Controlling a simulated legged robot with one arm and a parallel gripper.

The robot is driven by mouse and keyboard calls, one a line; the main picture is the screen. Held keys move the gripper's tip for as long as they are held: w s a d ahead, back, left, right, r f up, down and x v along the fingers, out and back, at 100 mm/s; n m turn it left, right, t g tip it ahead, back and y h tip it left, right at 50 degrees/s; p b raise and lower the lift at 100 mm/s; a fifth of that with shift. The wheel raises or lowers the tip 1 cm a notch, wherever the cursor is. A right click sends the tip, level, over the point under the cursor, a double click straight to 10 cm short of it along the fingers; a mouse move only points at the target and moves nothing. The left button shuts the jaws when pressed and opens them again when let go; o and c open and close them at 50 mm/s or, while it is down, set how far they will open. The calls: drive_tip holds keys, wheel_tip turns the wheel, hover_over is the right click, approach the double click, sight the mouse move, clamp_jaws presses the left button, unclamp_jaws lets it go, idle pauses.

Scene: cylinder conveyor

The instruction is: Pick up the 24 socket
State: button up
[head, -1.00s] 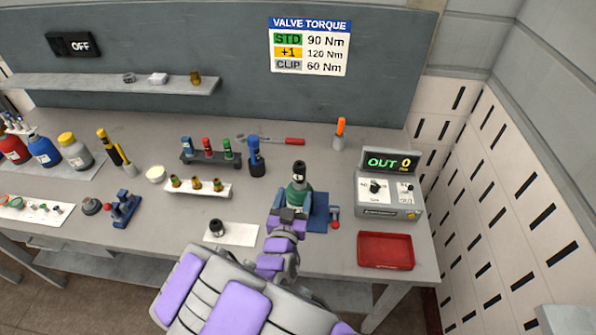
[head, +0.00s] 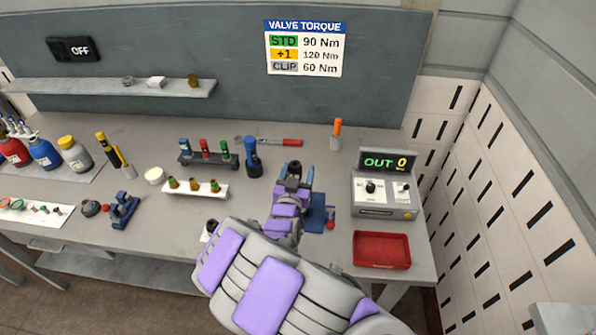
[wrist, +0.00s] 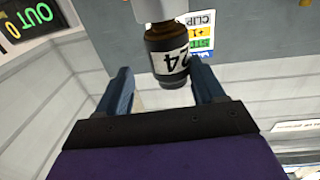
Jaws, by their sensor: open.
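The 24 socket (wrist: 168,62), a dark cylinder with a brownish band and a white label reading 24 upside down, is in the wrist view. It meets a pale grey part at the picture's top. My open gripper (wrist: 160,68) has one blue finger on each side of it, with a visible gap at the left finger. In the head view the dark socket (head: 294,172) shows between the fingertips of my gripper (head: 295,178), above the blue stand.
A blue stand (head: 316,214) with a red-knobbed handle is partly hidden by my arm. A display box (head: 385,197) reading OUT 0 and a red tray (head: 381,250) stand to the right. Racks of small parts (head: 196,190) and a blue torch (head: 253,158) stand to the left.

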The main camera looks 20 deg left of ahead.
sight(295, 165)
drive_tip(key=w+a, duration=0.3)
drive_tip(key=shift+w+a+f, duration=0.1)
drive_tip(key=shift+w+f, duration=0.05)
drive_tip(key=shift+w, duration=0.05)
drive_tip(key=shift+d, duration=0.55)
drive_tip(key=shift+d+r, duration=0.25)
drive_tip(key=shift+d, duration=0.2)
drive_tip(key=shift+c, duration=1.1)
drive_tip(key=shift+a+f, duration=0.15)
drive_tip(key=shift+a, duration=0.5)
drive_tip(key=c, duration=0.9)
drive_tip(key=shift+d, duration=0.25)
